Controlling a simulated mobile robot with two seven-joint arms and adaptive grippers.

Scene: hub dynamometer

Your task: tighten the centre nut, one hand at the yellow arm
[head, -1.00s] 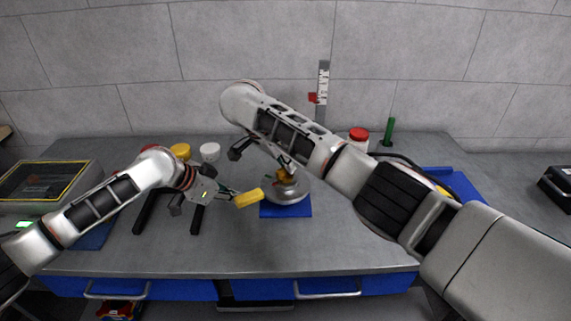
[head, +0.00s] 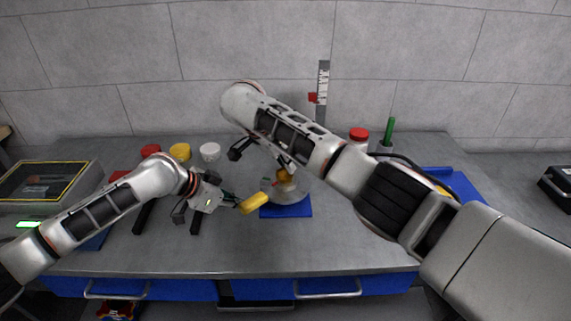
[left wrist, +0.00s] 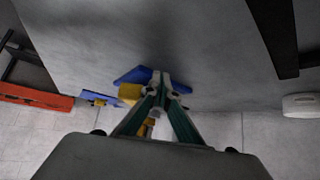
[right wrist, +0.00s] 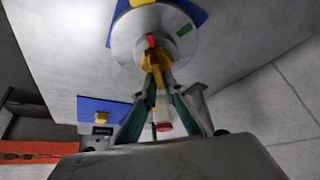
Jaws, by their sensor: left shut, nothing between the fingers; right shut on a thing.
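The grey round hub (head: 290,194) stands on a blue pad (head: 290,211) in the middle of the bench. Its yellow arm (head: 256,204) sticks out to the left and also shows in the left wrist view (left wrist: 130,92). My left gripper (head: 236,201) is shut and empty beside the arm's outer end; I cannot tell whether it touches. My right gripper (right wrist: 158,84) comes from above and is shut on the gold centre nut (right wrist: 155,58). In the right wrist view, the disc below the nut carries a red and a green mark. My right arm partly hides the hub in the head view.
Red, yellow and white lids (head: 180,151) stand at the back left, with black bars in front. An upright scale (head: 322,90), a red-capped jar (head: 358,138) and a green handle (head: 390,131) are behind. The bench front is clear.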

